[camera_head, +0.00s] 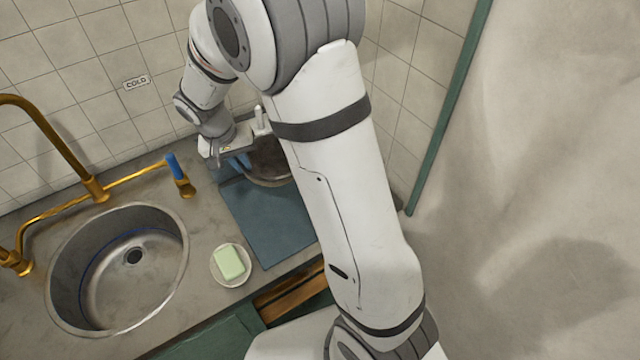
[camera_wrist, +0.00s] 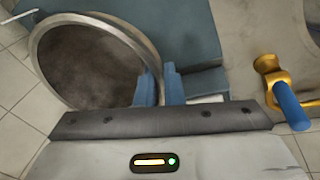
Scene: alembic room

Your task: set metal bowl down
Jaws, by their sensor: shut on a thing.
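The metal bowl (camera_wrist: 85,62) is a round, dark-bottomed bowl with a lighter metal rim. It is over the back part of the blue-grey mat (camera_head: 268,222) on the counter. In the head view the bowl (camera_head: 268,165) is partly hidden behind my arm. My gripper (camera_wrist: 160,88) has blue fingers and is shut on the bowl's rim, on the side near the tap handle. In the head view my gripper (camera_head: 238,160) is at the bowl's left edge. I cannot tell whether the bowl touches the mat.
A round steel sink (camera_head: 130,258) lies to the left, with a brass tap (camera_head: 92,185) behind it. A blue-handled brass valve (camera_head: 180,175) stands left of the mat. Green soap (camera_head: 229,262) lies on a white dish (camera_head: 216,276) by the mat's front left. The mat's front is clear.

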